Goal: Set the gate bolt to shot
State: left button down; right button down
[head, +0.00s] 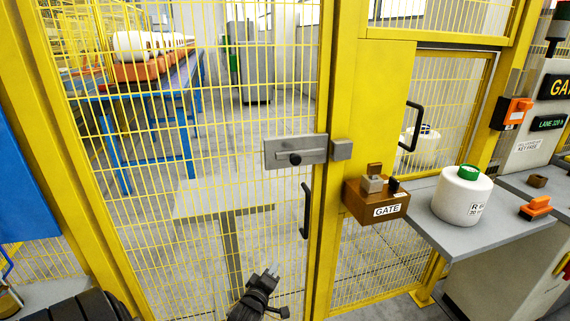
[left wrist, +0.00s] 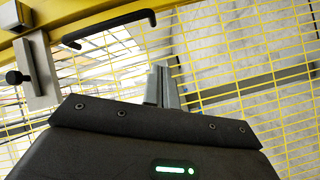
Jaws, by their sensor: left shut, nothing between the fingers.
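The gate bolt (head: 312,143) is a grey plate with a black knob (head: 294,159) on the yellow mesh gate. A grey keeper block (head: 341,149) sits just right of it on the yellow post. I cannot tell whether a rod spans the narrow gap between them. In the left wrist view the bolt (left wrist: 41,75), its knob (left wrist: 14,77) and the keeper (left wrist: 10,17) show at the left. My left gripper (head: 269,272) is shut and empty, below the bolt and apart from it. Its fingers also show in the left wrist view (left wrist: 160,84). My right gripper is out of view.
A black handle (head: 305,211) is on the gate below the bolt. Right of the post, a brown box labelled GATE (head: 389,210) and a white bobbin (head: 462,197) are at a grey shelf (head: 440,232). Behind the mesh stands a blue table (head: 150,114) with bobbins.

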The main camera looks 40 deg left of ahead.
pick_arm(q)
jog(key=s+r+n+t+y+p, duration=0.1)
jog(key=r+n, duration=0.8)
jog(key=r, duration=1.6)
jog(key=s+t+y, duration=0.1)
jog(key=s+t, duration=0.1)
jog(key=t, duration=0.1)
jog(key=shift+a+n, duration=0.2)
jog(key=shift+n, duration=0.2)
jog(key=shift+p, duration=0.3)
jog(key=d+r+p+x, duration=0.1)
jog(key=p+x, duration=0.5)
jog(key=x, duration=0.6)
jog(key=shift+w+d+r, duration=0.2)
jog(key=shift+w+d, duration=0.4)
jog(key=shift+w, duration=0.05)
